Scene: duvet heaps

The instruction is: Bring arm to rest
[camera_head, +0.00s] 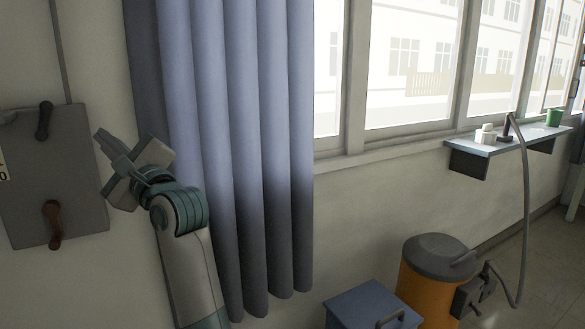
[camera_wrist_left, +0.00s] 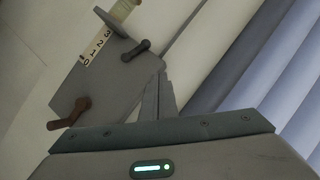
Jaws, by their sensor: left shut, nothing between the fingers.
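My left gripper (camera_head: 103,137) is raised in front of the wall, between a grey wall panel and the blue curtain. Its fingers point up and to the left, and it holds nothing. In the left wrist view the fingers (camera_wrist_left: 163,82) are together, with the panel behind them to the left and the curtain to the right. My left arm (camera_head: 190,265) comes up from the bottom of the head view. My right gripper is not in view.
The grey panel (camera_head: 50,185) carries two levers, one dark (camera_head: 44,120) and one brown (camera_head: 52,224). The blue curtain (camera_head: 235,150) hangs close to my left arm. A blue box (camera_head: 360,305), an orange bin (camera_head: 422,292) and a wall shelf (camera_head: 500,145) are at right.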

